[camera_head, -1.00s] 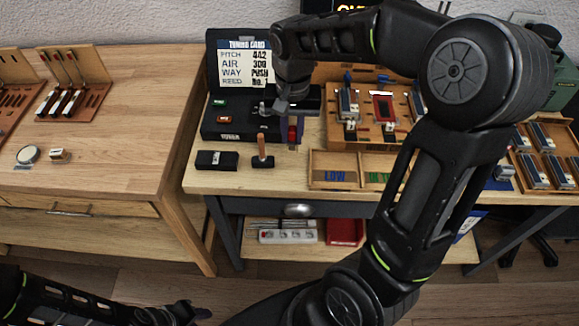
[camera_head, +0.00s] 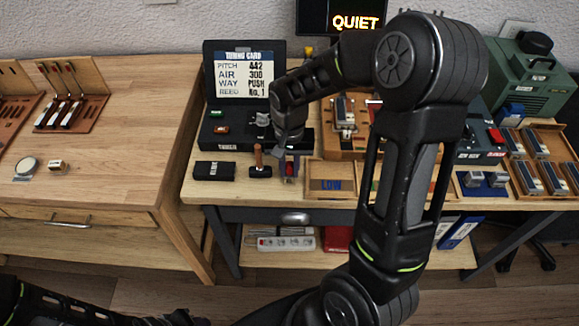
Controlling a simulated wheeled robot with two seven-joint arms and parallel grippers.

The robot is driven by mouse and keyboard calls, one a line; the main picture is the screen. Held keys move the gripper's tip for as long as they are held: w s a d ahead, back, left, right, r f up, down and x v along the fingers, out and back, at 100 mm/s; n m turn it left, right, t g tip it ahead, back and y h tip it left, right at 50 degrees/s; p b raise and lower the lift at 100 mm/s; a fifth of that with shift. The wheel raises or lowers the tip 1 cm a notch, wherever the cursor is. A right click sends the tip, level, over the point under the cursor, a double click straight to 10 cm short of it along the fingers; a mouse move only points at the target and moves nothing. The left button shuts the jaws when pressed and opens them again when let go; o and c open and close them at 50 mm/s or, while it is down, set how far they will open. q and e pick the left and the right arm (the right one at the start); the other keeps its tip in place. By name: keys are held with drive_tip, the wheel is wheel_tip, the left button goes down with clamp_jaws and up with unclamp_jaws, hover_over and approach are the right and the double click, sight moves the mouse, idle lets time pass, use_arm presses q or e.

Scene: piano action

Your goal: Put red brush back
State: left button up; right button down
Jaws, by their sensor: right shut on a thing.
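My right gripper (camera_head: 290,158) is at the front of the right bench, just right of the small black-based tool with a wooden handle. It is shut on a small piece with red on it, which I take as the red brush (camera_head: 290,170). The piece shows below the fingers, close above or at the bench top; I cannot tell if it touches. The fingers and wrist hide most of it. My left gripper (camera_head: 182,318) is only partly in view at the bottom edge, and its fingers are unclear.
The wooden-handled tool (camera_head: 258,163) and a black block (camera_head: 214,170) stand left of the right gripper. The tuner case (camera_head: 228,130) is behind. The LOW tray (camera_head: 330,183) is to the right. A tool rack (camera_head: 75,92) stands on the left bench (camera_head: 125,150).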

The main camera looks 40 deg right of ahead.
sight(290, 164)
drive_tip(key=shift+f, duration=0.2)
drive_tip(key=shift+f, duration=0.1)
drive_tip(key=shift+f, duration=0.15)
drive_tip(key=c, duration=1.3)
unclamp_jaws()
drive_tip(key=shift+c, duration=0.2)
drive_tip(key=shift+r, duration=0.2)
drive_tip(key=shift+r, duration=0.15)
wheel_tip(290, 164, up, 12)
drive_tip(key=b, duration=0.1)
drive_tip(key=shift+b, duration=0.35)
